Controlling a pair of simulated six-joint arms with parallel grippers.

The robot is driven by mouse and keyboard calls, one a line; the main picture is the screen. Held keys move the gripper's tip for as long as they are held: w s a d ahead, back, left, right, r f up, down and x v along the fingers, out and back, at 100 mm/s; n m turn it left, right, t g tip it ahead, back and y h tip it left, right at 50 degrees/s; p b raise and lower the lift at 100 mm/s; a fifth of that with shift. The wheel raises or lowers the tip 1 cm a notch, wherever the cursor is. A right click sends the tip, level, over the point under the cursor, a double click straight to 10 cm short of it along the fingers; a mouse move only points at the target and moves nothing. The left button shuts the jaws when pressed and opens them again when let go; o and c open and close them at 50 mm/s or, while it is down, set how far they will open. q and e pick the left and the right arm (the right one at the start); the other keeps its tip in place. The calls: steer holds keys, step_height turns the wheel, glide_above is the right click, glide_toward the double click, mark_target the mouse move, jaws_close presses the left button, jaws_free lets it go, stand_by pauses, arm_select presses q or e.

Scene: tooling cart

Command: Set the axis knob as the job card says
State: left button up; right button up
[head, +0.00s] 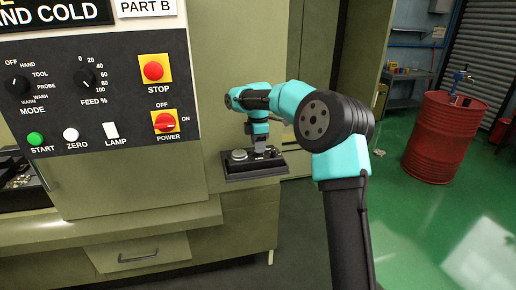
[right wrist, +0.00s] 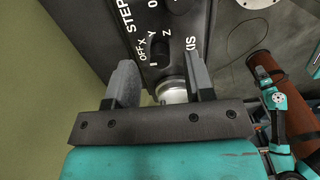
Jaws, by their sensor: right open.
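My right gripper (head: 260,152) is over the small black control box (head: 262,169) beside the machine. In the right wrist view its jaws (right wrist: 157,88) are apart, with a short silver cylinder (right wrist: 172,92) showing between them. Beyond the fingertips is the box's dark face, marked STEP, OFF, X, Y, Z and a partly hidden AXIS label (right wrist: 190,44). No job card is readable here. My left gripper is in neither view.
The machine panel (head: 125,108) at left carries the MODE knob (head: 17,85), FEED knob (head: 85,79), red STOP button (head: 153,71) and POWER switch (head: 165,121). A red drum (head: 445,138) stands at right on open green floor.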

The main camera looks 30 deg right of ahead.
steer(key=shift+f, duration=0.85)
jaws_close()
